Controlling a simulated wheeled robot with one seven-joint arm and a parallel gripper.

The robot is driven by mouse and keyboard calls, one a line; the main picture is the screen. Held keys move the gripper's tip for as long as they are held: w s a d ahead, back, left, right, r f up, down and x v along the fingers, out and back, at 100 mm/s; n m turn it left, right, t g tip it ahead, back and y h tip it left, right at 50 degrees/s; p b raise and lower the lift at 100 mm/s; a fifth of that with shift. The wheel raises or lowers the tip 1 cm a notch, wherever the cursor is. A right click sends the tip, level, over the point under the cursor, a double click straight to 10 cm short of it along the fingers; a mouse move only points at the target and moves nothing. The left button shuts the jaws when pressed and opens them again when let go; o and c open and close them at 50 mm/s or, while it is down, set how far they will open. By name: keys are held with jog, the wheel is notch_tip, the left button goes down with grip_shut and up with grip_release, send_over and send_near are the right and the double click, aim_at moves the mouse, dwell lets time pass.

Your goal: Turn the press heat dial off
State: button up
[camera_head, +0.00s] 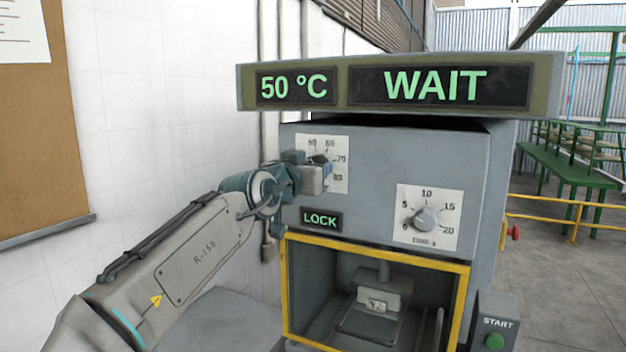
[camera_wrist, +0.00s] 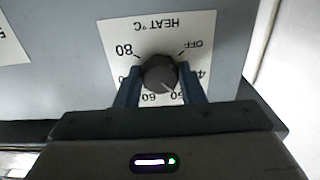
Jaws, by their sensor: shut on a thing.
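The heat dial's dark round knob (camera_wrist: 160,73) sits on a white scale plate (camera_wrist: 120,35) marked HEAT °C, which appears upside down in the wrist view. Its pointer mark faces about the 50 mark; OFF lies apart, at the upper right of the scale. My gripper (camera_wrist: 160,80) is shut on the knob, one blue finger on each side. In the head view my gripper (camera_head: 324,170) is at the plate (camera_head: 340,184) at the press's upper left and hides much of the knob. The display (camera_head: 294,87) reads 50 °C, and the sign beside it (camera_head: 438,86) reads WAIT.
A second dial (camera_head: 426,218) numbered up to 20 is at the right of the press face. A lit LOCK sign (camera_head: 321,219) is below the heat dial. The yellow-framed press opening (camera_head: 375,252) is lower, with a green START button (camera_head: 495,341) at its right.

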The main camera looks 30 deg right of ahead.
jog(key=n+b, duration=0.1)
jog(key=n, duration=0.4)
jog(key=n+b, duration=0.2)
jog(key=n, duration=0.4)
jog(key=n+b, duration=0.2)
jog(key=n, duration=0.4)
jog(key=shift+s+r, duration=0.15)
jog(key=shift+r, duration=0.1)
jog(key=shift+n, duration=0.3)
jog(key=o, duration=1)
jog(key=shift+d, duration=0.1)
jog(key=b+v, duration=0.2)
jog(key=v, duration=1.1)
jog(key=shift+s+a+b, duration=0.2)
jog(key=shift+a+b, duration=0.1)
jog(key=shift+b, duration=0.05)
